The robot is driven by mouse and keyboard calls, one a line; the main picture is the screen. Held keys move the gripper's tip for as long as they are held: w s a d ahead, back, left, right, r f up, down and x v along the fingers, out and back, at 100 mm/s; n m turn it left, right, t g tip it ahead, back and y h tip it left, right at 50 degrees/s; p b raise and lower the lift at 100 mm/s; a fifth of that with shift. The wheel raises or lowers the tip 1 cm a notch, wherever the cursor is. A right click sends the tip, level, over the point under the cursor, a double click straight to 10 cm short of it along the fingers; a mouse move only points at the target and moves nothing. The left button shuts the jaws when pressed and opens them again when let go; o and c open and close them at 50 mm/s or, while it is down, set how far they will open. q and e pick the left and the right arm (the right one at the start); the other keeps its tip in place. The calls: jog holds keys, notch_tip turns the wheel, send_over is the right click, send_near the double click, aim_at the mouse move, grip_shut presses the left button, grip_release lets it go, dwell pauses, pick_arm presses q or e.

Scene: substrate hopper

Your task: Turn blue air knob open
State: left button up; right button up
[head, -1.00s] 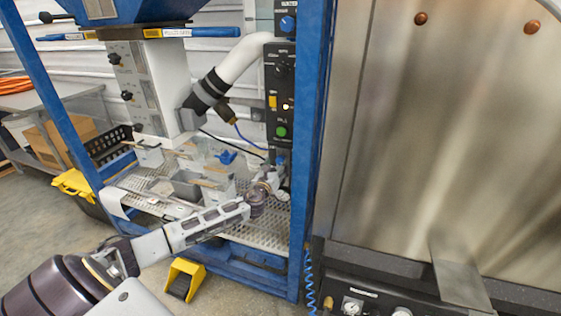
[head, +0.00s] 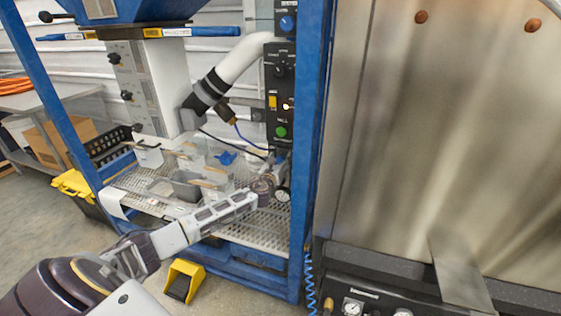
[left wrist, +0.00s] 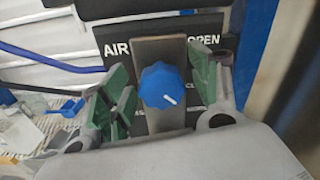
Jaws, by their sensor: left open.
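The blue air knob (left wrist: 162,88) sits on a grey upright plate in the left wrist view, before a black panel (left wrist: 205,48) lettered AIR and OPEN. Its short white mark points to the lower right. My left gripper (left wrist: 160,78) is open, with one green-padded finger on each side of the knob. Gaps show between the pads and the knob. In the head view my left gripper (head: 277,172) is at the foot of the black control column (head: 281,95), and it hides the knob there. My right gripper is not in view.
A blue frame post (head: 310,150) stands close to the right of my left gripper. A perforated shelf (head: 262,230) with a grey tray (head: 186,187) lies to the left. A large metal panel (head: 450,130) fills the right.

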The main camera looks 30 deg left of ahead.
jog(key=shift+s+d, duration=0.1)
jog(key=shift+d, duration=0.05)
pick_arm(q)
jog(key=shift+c, duration=1.2)
jog(key=c, duration=0.8)
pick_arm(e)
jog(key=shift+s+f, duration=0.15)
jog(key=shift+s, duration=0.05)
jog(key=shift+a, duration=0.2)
